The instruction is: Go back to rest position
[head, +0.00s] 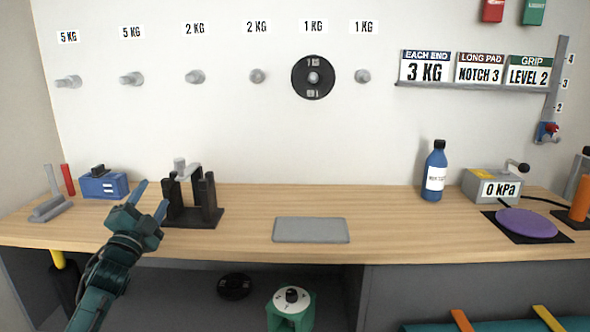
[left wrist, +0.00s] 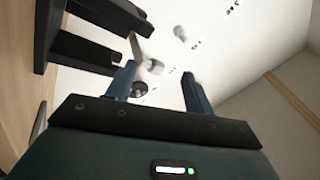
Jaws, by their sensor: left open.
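My left gripper (head: 151,202) is open over the left part of the wooden bench, its two blue-grey fingers pointing up and to the right. Nothing shows between the fingers. It is in front of and just left of a black stand (head: 205,215) with upright posts. In the left wrist view the open fingers of my left gripper (left wrist: 160,85) also show, with the black posts of the stand (left wrist: 85,45) at the upper left. I cannot tell whether the gripper touches the stand. My right gripper is not in view.
A blue box (head: 104,188) stands left of the stand. A grey pad (head: 311,230) lies mid-bench. A blue bottle (head: 434,178), a gauge box (head: 482,184) and a purple disc (head: 526,222) are at the right. A black plate (head: 300,88) hangs on a wall peg. The bench between pad and bottle is clear.

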